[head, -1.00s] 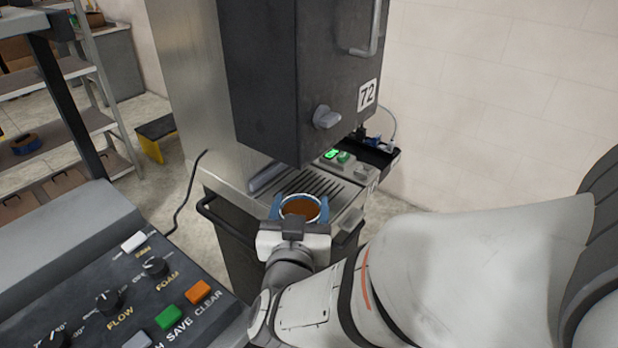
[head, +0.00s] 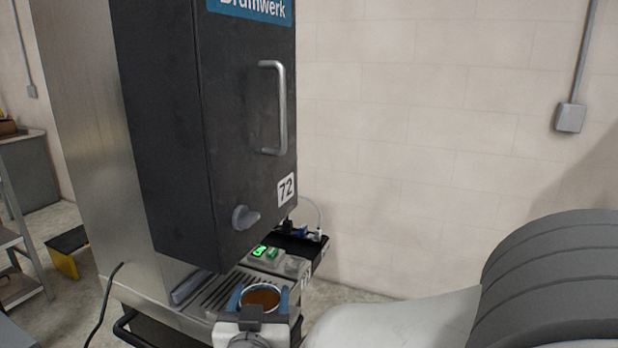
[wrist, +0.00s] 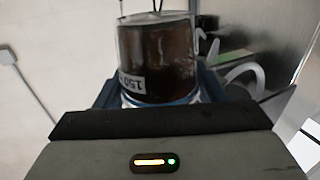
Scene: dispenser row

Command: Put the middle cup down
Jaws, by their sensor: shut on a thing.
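A cup of brown liquid (head: 262,298) is held in my gripper (head: 258,299), whose blue fingers close around its sides. The cup is upright at the front edge of the slotted drip tray (head: 216,291) of the dispenser. I cannot tell whether its base touches the tray. In the wrist view the cup (wrist: 158,62) looks dark and see-through with a label near its rim or base, between the blue fingers of my gripper (wrist: 160,92).
The tall dark dispenser (head: 225,130) marked 72 overhangs the tray, with a grey knob (head: 244,217) and a door handle (head: 281,108). Green-lit buttons (head: 262,252) and a black box with cables (head: 300,243) sit at right. A front rail (head: 125,325) runs below the tray.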

